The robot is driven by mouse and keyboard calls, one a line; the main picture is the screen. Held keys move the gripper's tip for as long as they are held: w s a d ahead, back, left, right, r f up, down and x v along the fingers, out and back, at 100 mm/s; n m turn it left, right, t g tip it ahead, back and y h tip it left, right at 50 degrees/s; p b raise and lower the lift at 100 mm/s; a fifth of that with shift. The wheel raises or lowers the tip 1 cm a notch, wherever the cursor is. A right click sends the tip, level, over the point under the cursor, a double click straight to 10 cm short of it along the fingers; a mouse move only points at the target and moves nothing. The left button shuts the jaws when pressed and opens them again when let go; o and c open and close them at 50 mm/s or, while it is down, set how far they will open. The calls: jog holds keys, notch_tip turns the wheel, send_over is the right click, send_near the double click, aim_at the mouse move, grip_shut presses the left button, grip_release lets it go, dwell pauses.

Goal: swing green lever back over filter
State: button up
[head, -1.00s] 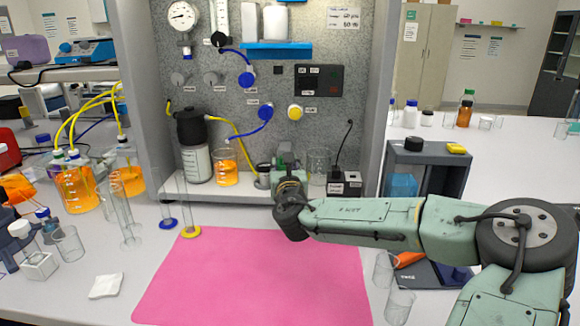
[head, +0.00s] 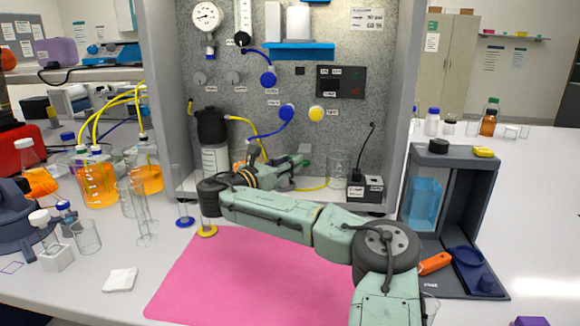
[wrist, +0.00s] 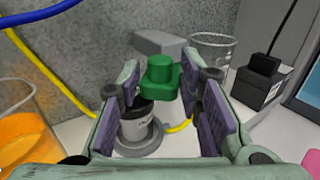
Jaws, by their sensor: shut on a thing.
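The green lever (wrist: 160,80) lies between the finger pads of my gripper (wrist: 163,95) in the wrist view, and the gripper is shut on it. Below the lever stands a short round body with a black top and a white label (wrist: 138,128), on a grey round base; it looks like the filter. The lever seems to be above it and slightly to its right; I cannot tell how well they line up. In the head view my gripper (head: 284,168) points right at the rig's shelf, and my own wrist hides most of the filter area.
A beaker of orange liquid (wrist: 28,125) stands close on the left in the wrist view. An empty glass beaker (wrist: 213,50) and a black box with a cable (wrist: 258,82) stand to the right. Glass cylinders (head: 183,200) stand left of my wrist. The pink mat (head: 255,275) is clear.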

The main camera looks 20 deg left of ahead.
jog(key=shift+w+a+r+h, duration=0.1)
jog(key=shift+a+r+h, duration=0.05)
jog(key=shift+r+h, duration=0.15)
jog(key=o, duration=0.8)
jog(key=shift+c, duration=0.2)
jog(key=shift+o, duration=0.4)
jog(key=shift+f, duration=0.15)
jog(key=v, duration=0.7)
jog(key=shift+s, duration=0.2)
jog(key=shift+a, duration=0.1)
